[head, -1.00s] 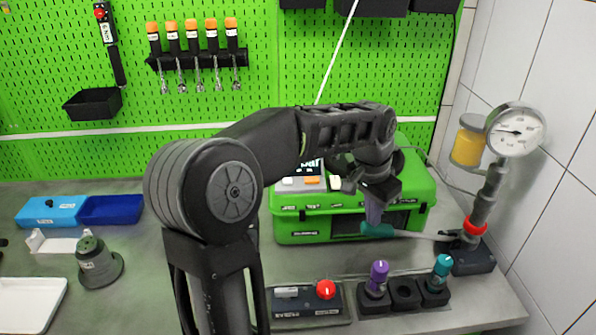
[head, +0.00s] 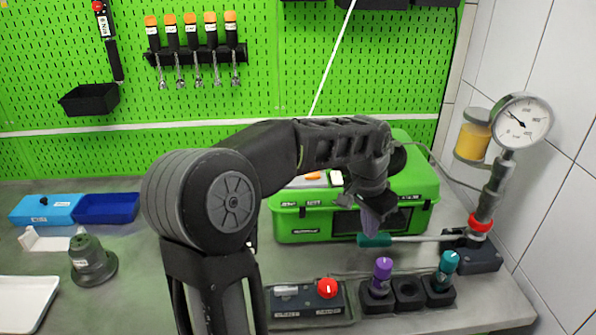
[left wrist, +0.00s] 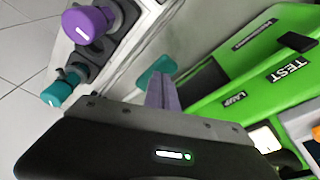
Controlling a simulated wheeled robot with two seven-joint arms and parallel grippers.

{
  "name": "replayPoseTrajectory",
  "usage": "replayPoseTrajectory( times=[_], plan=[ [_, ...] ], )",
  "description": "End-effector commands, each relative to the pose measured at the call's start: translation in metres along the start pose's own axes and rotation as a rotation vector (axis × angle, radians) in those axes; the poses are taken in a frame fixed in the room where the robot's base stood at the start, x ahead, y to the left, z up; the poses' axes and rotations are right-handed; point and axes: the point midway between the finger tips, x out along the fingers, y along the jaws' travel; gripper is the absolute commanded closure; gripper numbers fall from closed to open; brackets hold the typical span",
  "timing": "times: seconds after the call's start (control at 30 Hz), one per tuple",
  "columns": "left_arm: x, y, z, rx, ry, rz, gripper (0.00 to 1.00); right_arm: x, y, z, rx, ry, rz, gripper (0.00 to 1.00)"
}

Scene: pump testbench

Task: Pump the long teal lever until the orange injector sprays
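The long lever has a teal handle (head: 375,240) and a thin grey rod running right to the pump base (head: 478,258). It lies about level in front of the green case. My left gripper (head: 371,224) points down over the handle, fingers together, tips at its upper side. In the left wrist view the closed fingers (left wrist: 162,94) overlap the teal handle (left wrist: 158,69); they do not appear to wrap around it. A round gauge (head: 522,121) tops the pump column. Several orange-topped injector-like pieces (head: 191,30) hang in the wall rack; I see no spray. My right gripper is out of view.
A green case (head: 310,230) stands close behind the lever. In front are a purple-knobbed piece (head: 382,272) and a teal-knobbed piece (head: 447,268) in holders, and a control box with a red knob (head: 327,288). An amber jar (head: 472,142) sits beside the gauge.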

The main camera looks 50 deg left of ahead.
Motion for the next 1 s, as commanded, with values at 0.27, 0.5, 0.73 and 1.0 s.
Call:
replayPoseTrajectory(
  times=[0.27,0.5,0.73,1.0],
  plan=[
    [0.013,0.000,0.004,0.001,-0.001,0.002,1.00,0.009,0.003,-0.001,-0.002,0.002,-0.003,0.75],
    [0.008,0.000,0.003,0.001,-0.001,0.001,1.00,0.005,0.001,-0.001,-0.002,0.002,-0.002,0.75],
    [-0.014,0.001,-0.004,0.001,0.001,0.001,1.00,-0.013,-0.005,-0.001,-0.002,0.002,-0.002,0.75],
    [-0.039,0.003,-0.012,0.000,-0.001,0.001,1.00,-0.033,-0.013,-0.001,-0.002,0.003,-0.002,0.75]
  ],
)
